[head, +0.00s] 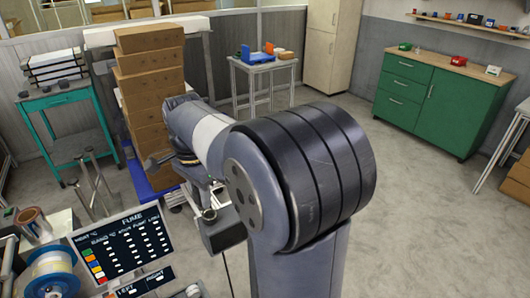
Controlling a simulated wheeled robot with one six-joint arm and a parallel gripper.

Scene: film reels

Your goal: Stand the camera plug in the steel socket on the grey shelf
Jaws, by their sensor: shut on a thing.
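My gripper (207,186) shows small and dark at the far end of my arm, partly hidden by the arm's large grey and black joint. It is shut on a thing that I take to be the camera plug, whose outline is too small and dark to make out. Just below it is a small dark grey block, which looks like the grey shelf (226,238). A short round metal piece, which looks like the steel socket (209,215), sits on its top. The gripper appears above the socket in the picture; I cannot tell how far apart they are.
A stack of brown boxes (150,75) stands behind my wrist. A teal table (60,98) and metal posts (90,185) are to the left. A screen panel (120,245) and a wire spool (52,275) fill the lower left. A green cabinet (430,105) stands at right, with open floor before it.

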